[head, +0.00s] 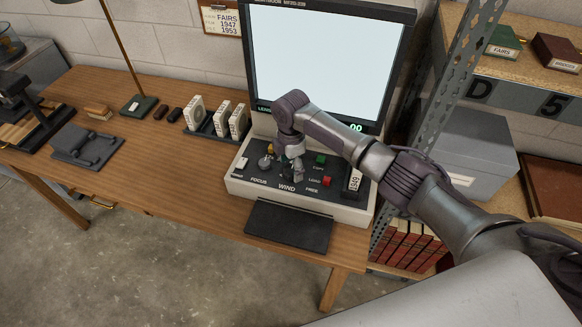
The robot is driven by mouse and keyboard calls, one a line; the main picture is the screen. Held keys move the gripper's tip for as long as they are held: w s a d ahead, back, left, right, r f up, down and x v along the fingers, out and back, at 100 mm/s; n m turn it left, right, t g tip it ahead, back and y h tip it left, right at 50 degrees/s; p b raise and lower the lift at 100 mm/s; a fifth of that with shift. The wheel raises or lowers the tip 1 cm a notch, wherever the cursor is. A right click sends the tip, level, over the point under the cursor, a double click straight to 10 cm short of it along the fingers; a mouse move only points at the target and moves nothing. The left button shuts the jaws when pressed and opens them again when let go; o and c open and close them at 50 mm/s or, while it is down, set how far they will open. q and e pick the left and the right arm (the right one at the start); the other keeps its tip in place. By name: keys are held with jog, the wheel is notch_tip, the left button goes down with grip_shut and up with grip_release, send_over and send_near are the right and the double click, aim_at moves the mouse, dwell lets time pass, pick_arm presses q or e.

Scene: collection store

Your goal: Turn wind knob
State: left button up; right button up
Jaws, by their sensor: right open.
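The microfilm reader (240,187) stands on the wooden desk, with a lit blank screen (325,60) above a dark control panel. The panel carries labels reading FOCUS, WIND and FREE. My right arm reaches in from the right, and my right gripper (292,158) points down at the panel just above the WIND label. The gripper is open. The wind knob (298,172) is mostly hidden beneath the gripper, and I cannot tell whether the fingers touch it. The focus knob (265,162) is to the left of the gripper. My left gripper is out of view.
A green button (320,159) and a red button (327,182) sit right of the gripper. A yellow button (270,149) and boxed reels (238,121) lie left. A metal shelf post (452,85) and grey box (465,150) stand close to my right arm.

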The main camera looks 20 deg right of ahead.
aim_at(291, 170)
notch_tip(291, 170, up, 11)
dwell(0.3)
dwell(0.4)
